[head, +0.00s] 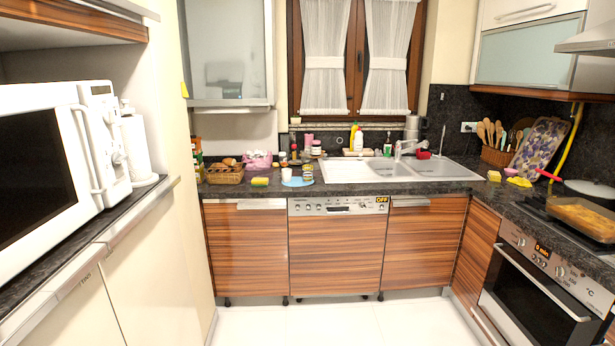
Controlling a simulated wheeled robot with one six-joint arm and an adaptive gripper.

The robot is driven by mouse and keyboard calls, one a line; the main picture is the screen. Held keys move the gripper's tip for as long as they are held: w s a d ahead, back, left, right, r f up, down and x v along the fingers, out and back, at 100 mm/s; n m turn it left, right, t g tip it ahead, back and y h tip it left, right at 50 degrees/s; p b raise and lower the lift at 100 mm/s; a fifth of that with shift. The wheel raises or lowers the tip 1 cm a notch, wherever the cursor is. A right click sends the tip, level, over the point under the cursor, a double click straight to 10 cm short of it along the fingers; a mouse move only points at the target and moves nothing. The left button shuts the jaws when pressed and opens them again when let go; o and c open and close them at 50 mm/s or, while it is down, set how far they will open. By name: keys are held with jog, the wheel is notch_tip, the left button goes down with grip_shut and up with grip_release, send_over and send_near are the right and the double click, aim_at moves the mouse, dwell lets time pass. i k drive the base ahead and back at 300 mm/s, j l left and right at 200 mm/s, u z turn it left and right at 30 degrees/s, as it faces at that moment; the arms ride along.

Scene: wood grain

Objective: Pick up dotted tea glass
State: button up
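No glass with clearly visible dots can be made out at this distance. A small white cup (286,174) stands at the left of a light-blue round mat (298,183) on the back counter. A small dark-and-light can or jar (307,171) stands just right of it, on or behind the mat. I cannot tell whether either is the dotted tea glass. My gripper is not in view.
The dark counter (348,190) runs along the back, with a sink (395,168), wicker basket (225,174) and yellow-green sponge (260,181). A microwave (45,170) is at left, an oven (535,290) at right. The white floor (335,322) is clear.

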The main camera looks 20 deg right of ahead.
aim_at(308, 169)
jog(key=i+l, duration=0.5)
jog(key=l, duration=0.15)
jog(key=i+l, duration=0.5)
jog(key=l, duration=0.15)
